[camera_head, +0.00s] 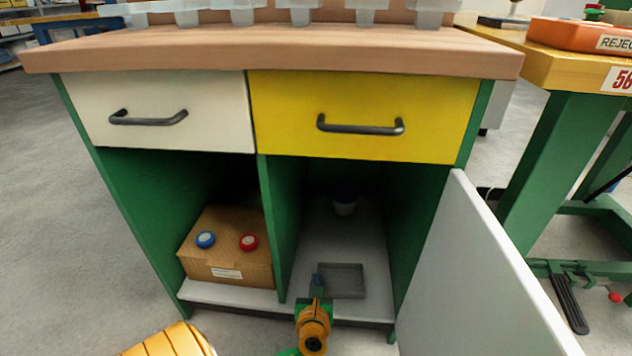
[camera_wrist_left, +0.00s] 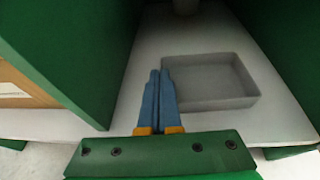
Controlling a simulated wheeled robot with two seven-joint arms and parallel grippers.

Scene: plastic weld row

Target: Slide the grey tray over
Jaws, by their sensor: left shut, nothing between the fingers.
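The grey tray (camera_head: 343,281) lies flat on the floor of the right-hand open compartment, near its front edge. It is shallow and looks empty. In the left wrist view the tray (camera_wrist_left: 209,82) is just right of my left gripper (camera_wrist_left: 160,75). The blue fingers are shut with nothing between them, and their tips are beside the tray's left wall; I cannot tell whether they touch it. In the head view the left gripper (camera_head: 317,283) reaches into the compartment from the front. My right gripper is not in view.
A green divider (camera_head: 283,215) stands left of the tray. A white cup-like item (camera_head: 345,205) stands deeper inside. A white door (camera_head: 490,270) is open at the right. The shelf right of the tray has some free room.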

